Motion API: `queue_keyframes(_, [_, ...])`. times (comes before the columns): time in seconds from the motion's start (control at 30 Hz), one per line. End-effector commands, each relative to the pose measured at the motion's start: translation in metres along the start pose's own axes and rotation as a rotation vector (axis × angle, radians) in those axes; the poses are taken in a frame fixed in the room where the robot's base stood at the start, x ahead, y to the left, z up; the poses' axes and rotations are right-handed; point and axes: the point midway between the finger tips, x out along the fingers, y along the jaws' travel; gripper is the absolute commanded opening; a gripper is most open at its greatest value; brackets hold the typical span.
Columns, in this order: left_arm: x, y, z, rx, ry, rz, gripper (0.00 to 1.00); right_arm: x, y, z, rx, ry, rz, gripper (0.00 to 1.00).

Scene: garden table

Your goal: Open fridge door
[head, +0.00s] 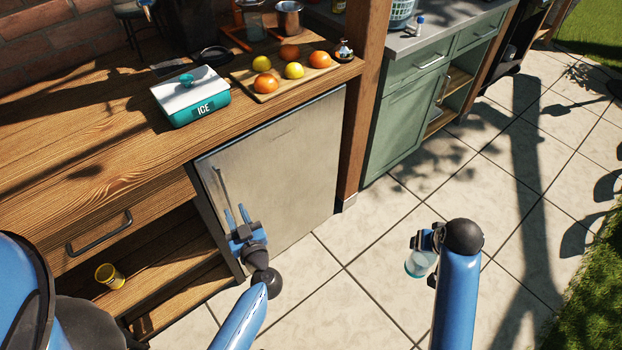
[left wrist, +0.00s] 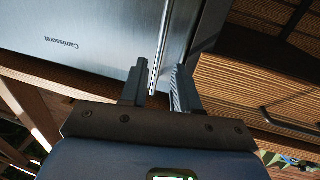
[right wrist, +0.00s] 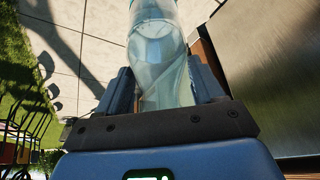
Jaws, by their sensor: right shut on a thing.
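The fridge door (head: 275,165) is a brushed steel panel under the wooden counter, and it is shut. Its upright bar handle (head: 220,190) runs near the door's left edge. My left gripper (head: 237,217) is at the handle. In the left wrist view its two fingers (left wrist: 162,85) stand apart with the handle (left wrist: 158,75) between them, and a gap shows on at least one side. My right gripper (head: 424,245) is away from the fridge, over the paving. It is shut on a clear bluish bottle (right wrist: 160,60), which also shows in the head view (head: 420,263).
The wooden counter (head: 120,150) above the fridge holds a teal and white ICE box (head: 190,97) and a board of fruit (head: 275,92). A wooden post (head: 358,120) stands right of the door. The paved floor (head: 350,250) before the fridge is clear.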

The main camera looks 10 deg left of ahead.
Motion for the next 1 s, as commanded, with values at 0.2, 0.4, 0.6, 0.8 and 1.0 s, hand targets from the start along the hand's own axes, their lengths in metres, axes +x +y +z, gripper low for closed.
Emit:
queue_keyframes(0.2, [0.037, -0.001, 0.001, -0.002, 0.002, -0.004, 0.31, 0.006, 0.0, 0.002, 0.0, 0.002, 0.0, 0.0])
queue_keyframes(0.4, [0.065, -0.001, 0.0, -0.002, 0.002, -0.003, 0.31, 0.01, 0.0, 0.004, 0.0, 0.003, 0.0, 0.0])
queue_keyframes(0.6, [0.083, 0.0, 0.0, -0.002, 0.001, 0.0, 0.31, 0.013, 0.0, 0.005, 0.0, 0.003, 0.0, 0.0])
queue_keyframes(0.8, [0.089, 0.0, 0.0, -0.001, 0.001, 0.001, 0.31, 0.014, 0.0, 0.005, 0.0, 0.003, 0.0, 0.0])
queue_keyframes(1.0, [0.09, 0.0, 0.0, -0.001, 0.001, 0.001, 0.31, 0.014, 0.0, 0.005, 0.0, 0.003, 0.0, 0.0])
